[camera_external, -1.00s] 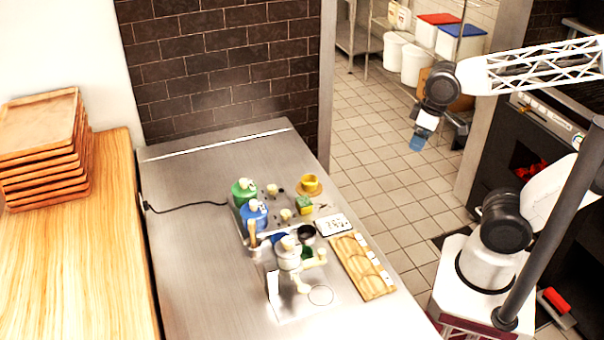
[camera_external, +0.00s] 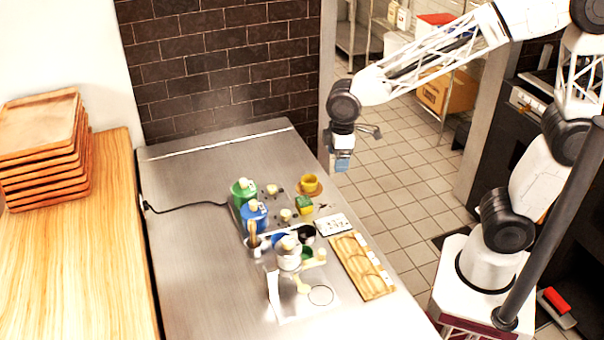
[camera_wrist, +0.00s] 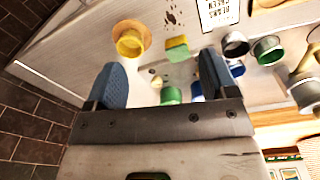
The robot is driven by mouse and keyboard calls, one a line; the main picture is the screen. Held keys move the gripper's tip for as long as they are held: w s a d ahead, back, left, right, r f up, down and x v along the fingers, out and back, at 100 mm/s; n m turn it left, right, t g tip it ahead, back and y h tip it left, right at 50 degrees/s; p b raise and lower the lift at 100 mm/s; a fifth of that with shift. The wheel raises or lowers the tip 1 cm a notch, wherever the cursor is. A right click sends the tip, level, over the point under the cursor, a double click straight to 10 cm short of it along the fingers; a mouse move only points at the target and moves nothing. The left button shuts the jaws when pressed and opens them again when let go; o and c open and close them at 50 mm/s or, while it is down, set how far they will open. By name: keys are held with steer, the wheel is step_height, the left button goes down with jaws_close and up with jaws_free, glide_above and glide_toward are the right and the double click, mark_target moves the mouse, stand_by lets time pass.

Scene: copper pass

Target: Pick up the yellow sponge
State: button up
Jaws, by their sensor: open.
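The yellow sponge (camera_external: 304,206) has a green side and sits on the metal counter, just in front of a yellow cup. It also shows in the wrist view (camera_wrist: 177,48), beyond and between my fingertips, slightly right of centre. My gripper (camera_external: 343,162) is in the air above and to the right of the sponge in the external view, near the counter's back right edge. Its two blue fingers stand apart in the wrist view (camera_wrist: 162,72), with nothing held between them.
The yellow cup (camera_external: 309,183) stands on an orange-brown saucer close behind the sponge. Green (camera_external: 243,191) and blue (camera_external: 254,215) canisters stand to the left. A white card (camera_external: 333,224) and a wooden board (camera_external: 362,266) lie to the right. The counter's left part is clear.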

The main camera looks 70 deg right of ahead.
mark_target(306, 200)
steer(key=w+a+f+n, duration=0.1)
steer(key=w+a+f, duration=0.2)
steer(key=w+a+f+n, duration=0.1)
steer(key=w+a+f, duration=0.2)
steer(key=w, duration=0.1)
steer(key=shift+a+f+n+g, duration=0.1)
steer(key=shift+f+n+g, duration=0.2)
steer(key=shift+g, duration=0.1)
steer(key=shift+f, duration=1.25)
steer(key=shift+f, duration=2.65)
